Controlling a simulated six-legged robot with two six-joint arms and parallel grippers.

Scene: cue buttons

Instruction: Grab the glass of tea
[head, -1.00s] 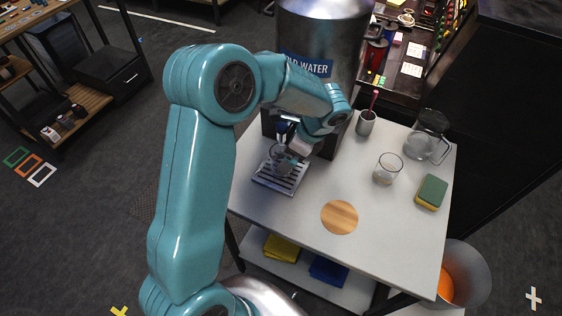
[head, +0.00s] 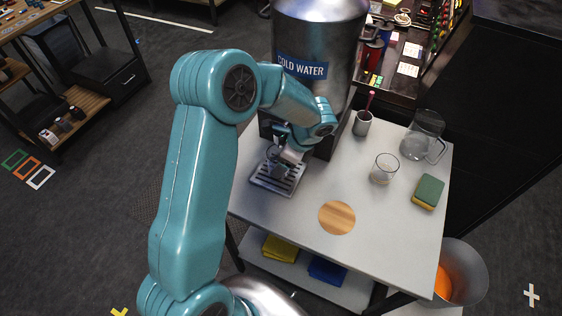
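My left gripper (head: 282,156) is at the dispenser, low over its slotted drip tray (head: 277,179). A clear glass shape shows at the fingers, mostly hidden by them. I cannot tell whether the fingers are closed on it. A second clear glass (head: 385,169) stands upright on the white table, right of the dispenser, apart from the gripper. I see no tea colour in either glass. My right gripper is not in view.
The steel dispenser (head: 318,40) reads "COLD WATER". A glass pitcher (head: 421,137), a cup with a red stick (head: 362,123) and a green-yellow sponge (head: 428,192) stand on the table (head: 385,235). A round wooden coaster (head: 337,218) lies near the front, with clear tabletop around it.

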